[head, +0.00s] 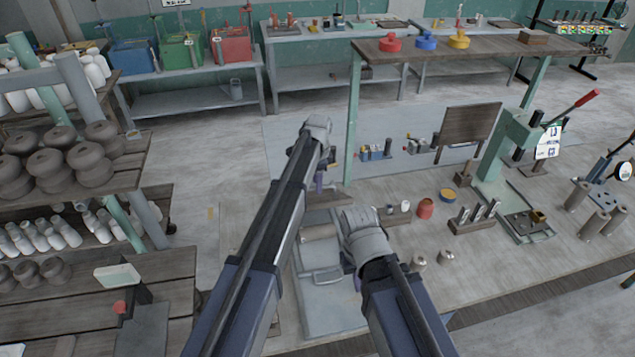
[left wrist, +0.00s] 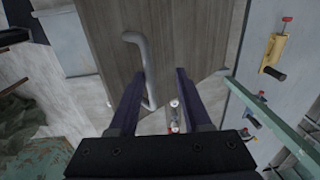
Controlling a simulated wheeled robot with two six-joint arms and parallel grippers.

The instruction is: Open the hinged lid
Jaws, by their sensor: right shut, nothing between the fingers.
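The lid is a brown wooden panel (left wrist: 190,40) with a curved grey bar handle (left wrist: 143,62) in the left wrist view. In the head view a strip of brown board (head: 328,199) shows just past my left arm; I cannot tell for sure that it is this lid. My left gripper (left wrist: 160,100) is open, its dark fingers on either side of the handle's near end, closer to the left finger. Whether they touch it I cannot tell. The left gripper's fingers are mostly hidden in the head view. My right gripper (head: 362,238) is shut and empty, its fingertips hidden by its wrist.
A workbench (head: 400,240) at right carries small pots, a tool block and a green press (head: 515,140). Racks of clay pots (head: 65,170) stand at left. The floor (head: 205,145) behind is clear.

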